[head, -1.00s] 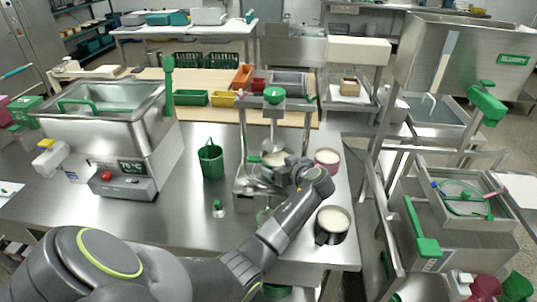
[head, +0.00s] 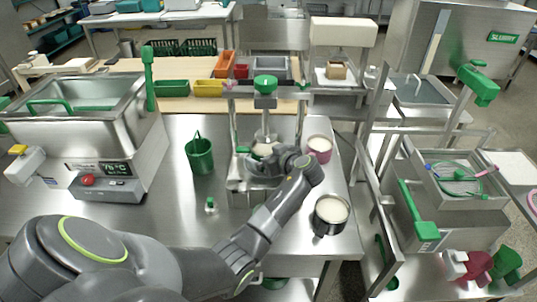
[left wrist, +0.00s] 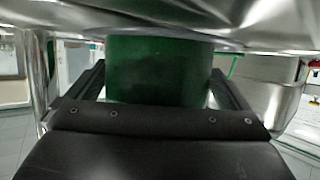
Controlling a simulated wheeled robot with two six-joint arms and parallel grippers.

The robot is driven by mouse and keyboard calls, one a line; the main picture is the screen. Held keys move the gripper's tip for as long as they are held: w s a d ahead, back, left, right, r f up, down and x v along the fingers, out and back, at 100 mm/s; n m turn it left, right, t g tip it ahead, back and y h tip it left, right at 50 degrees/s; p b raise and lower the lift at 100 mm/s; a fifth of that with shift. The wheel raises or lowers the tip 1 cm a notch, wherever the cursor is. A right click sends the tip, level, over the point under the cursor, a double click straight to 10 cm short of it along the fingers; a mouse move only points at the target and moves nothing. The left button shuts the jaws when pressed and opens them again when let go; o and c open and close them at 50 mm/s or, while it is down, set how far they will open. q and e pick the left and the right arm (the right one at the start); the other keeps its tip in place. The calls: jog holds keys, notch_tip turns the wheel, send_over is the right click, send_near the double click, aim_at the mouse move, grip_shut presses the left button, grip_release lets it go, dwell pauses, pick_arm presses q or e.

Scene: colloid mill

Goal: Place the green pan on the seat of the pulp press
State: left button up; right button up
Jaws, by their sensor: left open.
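The pulp press (head: 265,105) is a steel frame with a green knob on top and a plunger, standing right of the table's middle. A round vessel with pale contents and a green handle (head: 243,151) sits in it below the plunger, partly hidden by my arm. In the left wrist view a dark green round-walled thing (left wrist: 158,70), apparently the green pan, stands between my left gripper's fingers (left wrist: 160,88), under a steel surface. My left gripper (head: 268,166) is at the press, open around that green body. Whether the fingers touch it cannot be told. My right gripper is out of view.
A steel tank (head: 80,105) is at left. Bare table lies between tank and basket.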

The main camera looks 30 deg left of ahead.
pick_arm(q)
jog(key=shift+d+r, duration=0.1)
jog(key=shift+r, duration=0.1)
jog(key=shift+r+p, duration=0.2)
jog(key=shift+p, duration=0.1)
jog(key=b+v, duration=0.1)
jog(key=v, duration=0.2)
jog(key=b+v, duration=0.1)
jog(key=v, duration=0.3)
jog(key=b+v, duration=0.1)
jog(key=v, duration=0.2)
jog(key=shift+s+d+f, duration=0.15)
jog(key=shift+d, duration=0.3)
jog(key=shift+s+d+r+b, duration=0.25)
jog(key=shift+d+r+b, duration=0.1)
jog(key=shift+d, duration=0.05)
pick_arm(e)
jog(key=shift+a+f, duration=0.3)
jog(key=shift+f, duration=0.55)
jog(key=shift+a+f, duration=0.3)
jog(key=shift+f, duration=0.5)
